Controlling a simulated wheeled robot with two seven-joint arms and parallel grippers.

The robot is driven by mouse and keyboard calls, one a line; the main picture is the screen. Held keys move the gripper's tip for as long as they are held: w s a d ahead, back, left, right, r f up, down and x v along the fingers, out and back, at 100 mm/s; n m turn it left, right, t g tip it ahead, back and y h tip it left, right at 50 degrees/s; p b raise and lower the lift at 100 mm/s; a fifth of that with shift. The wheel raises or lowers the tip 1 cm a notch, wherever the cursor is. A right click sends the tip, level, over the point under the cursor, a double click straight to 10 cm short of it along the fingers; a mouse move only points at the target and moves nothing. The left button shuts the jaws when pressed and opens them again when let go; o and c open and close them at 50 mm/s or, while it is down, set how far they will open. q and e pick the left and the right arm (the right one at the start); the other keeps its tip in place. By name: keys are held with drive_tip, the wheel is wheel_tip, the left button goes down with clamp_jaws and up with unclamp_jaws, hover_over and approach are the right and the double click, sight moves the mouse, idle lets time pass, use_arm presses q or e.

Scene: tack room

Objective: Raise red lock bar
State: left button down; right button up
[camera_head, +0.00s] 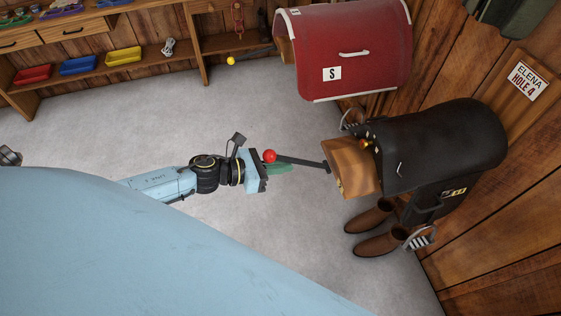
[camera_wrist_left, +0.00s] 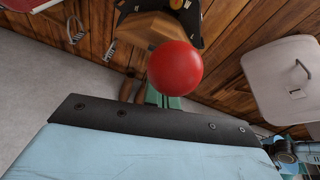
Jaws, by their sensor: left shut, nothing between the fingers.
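The red lock bar is a dark rod with a red ball (camera_head: 269,156) at its free end. It sticks out from the wooden end of the black saddle's rack (camera_head: 352,166). My left gripper (camera_head: 289,168) is shut and empty, its green fingers just beside and seemingly under the rod near the ball. In the left wrist view the red ball (camera_wrist_left: 175,68) stands large in front of the fingers (camera_wrist_left: 166,99) and hides part of them. I cannot tell whether the fingers touch the rod. My right gripper is not in view.
A red saddle (camera_head: 350,55) and a second bar with a yellow ball (camera_head: 231,61) are farther back. Brown boots (camera_head: 378,243) stand below the black saddle (camera_head: 440,145). Shelves with coloured trays (camera_head: 78,65) line the back left. The grey floor around the gripper is clear.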

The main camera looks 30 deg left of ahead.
use_arm(q)
drive_tip(key=w+d+r+p, duration=0.1)
drive_tip(key=r, duration=0.1)
drive_tip(key=w+r+p, duration=0.1)
drive_tip(key=r, duration=0.1)
drive_tip(key=d+r+p, duration=0.1)
drive_tip(key=shift+w+d+r+p, duration=0.35)
drive_tip(key=shift+w+r, duration=0.05)
drive_tip(key=w+d+r+p, duration=0.2)
drive_tip(key=w+d+r, duration=0.1)
drive_tip(key=w+d, duration=0.1)
drive_tip(key=shift+w+d+r+p, duration=0.2)
drive_tip(key=shift+d+r+p, duration=0.15)
drive_tip(key=shift+d, duration=0.3)
drive_tip(key=shift+r, duration=0.1)
wheel_tip(320, 180, up, 8)
drive_tip(key=r+p, duration=0.1)
drive_tip(key=p, duration=0.3)
hover_over(296, 160)
drive_tip(key=s, duration=0.1)
drive_tip(key=shift+s+d+f, duration=0.2)
drive_tip(key=shift+d+f, duration=0.05)
